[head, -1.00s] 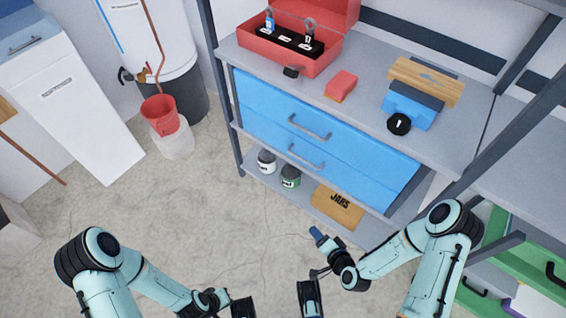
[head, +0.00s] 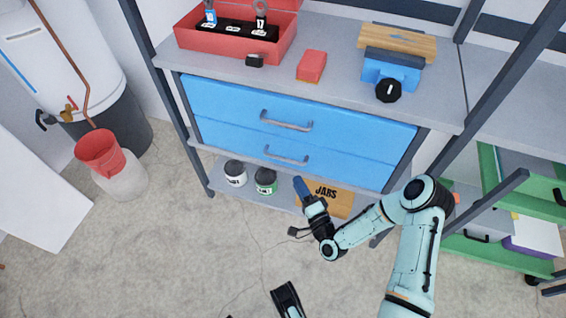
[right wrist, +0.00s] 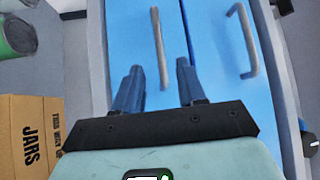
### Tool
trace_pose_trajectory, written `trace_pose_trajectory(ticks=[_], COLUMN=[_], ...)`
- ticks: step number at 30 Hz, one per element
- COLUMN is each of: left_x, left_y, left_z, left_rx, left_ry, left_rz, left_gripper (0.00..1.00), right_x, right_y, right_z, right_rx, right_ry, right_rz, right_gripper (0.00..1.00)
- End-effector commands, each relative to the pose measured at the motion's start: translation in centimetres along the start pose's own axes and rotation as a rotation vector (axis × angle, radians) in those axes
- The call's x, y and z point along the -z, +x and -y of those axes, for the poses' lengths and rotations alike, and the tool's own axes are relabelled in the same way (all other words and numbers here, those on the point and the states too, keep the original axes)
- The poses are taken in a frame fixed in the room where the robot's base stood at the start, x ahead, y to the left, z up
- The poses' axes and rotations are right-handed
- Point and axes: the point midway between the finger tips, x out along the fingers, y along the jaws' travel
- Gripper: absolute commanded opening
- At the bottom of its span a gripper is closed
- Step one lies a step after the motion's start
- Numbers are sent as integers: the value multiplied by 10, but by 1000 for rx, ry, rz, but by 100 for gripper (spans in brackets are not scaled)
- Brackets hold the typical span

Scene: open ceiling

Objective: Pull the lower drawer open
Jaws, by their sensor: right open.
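The blue lower drawer (head: 330,153) is shut under the blue upper drawer (head: 350,128). Its grey bar handle (head: 286,157) also shows in the right wrist view (right wrist: 158,45), ahead of my fingers. My right gripper (head: 301,187) is open and empty, below and in front of that handle. In the right wrist view its two blue fingers (right wrist: 160,83) are apart, pointing toward the lower handle, with no visible contact. Only dark end parts of my left gripper (head: 287,298) show at the bottom edge; its jaw state is unclear.
The upper drawer's handle (head: 286,122) is just above. The lower shelf holds jars (head: 265,181) and a cardboard box (head: 335,199) marked JARS. A red toolbox (head: 280,50), red block (head: 311,66) and blue vise (head: 388,72) stand on top. The floor in front is clear.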

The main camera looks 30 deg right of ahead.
Motion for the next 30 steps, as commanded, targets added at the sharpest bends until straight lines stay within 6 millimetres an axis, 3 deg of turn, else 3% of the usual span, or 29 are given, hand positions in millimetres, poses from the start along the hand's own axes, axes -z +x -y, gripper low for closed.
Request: trace_pose_trajectory(ticks=[6,12,18,27,30], left_x=[-18,-32,-39,-40,-40], left_y=[14,22,25,25,25], left_z=[14,26,31,31,31], left_rx=[26,46,56,57,57], left_ry=[-15,-27,-34,-35,-34], left_rz=[58,104,125,128,128], left_gripper=[0,0,0,0,0], right_x=[0,0,0,0,0], right_y=[49,82,97,98,98], right_z=[-1,-2,-1,-1,-1], right_rx=[3,0,-1,-3,-3], right_ry=[-1,-1,0,0,0], right_rz=[-1,0,0,0,0], right_gripper=[40,40,40,40,8])
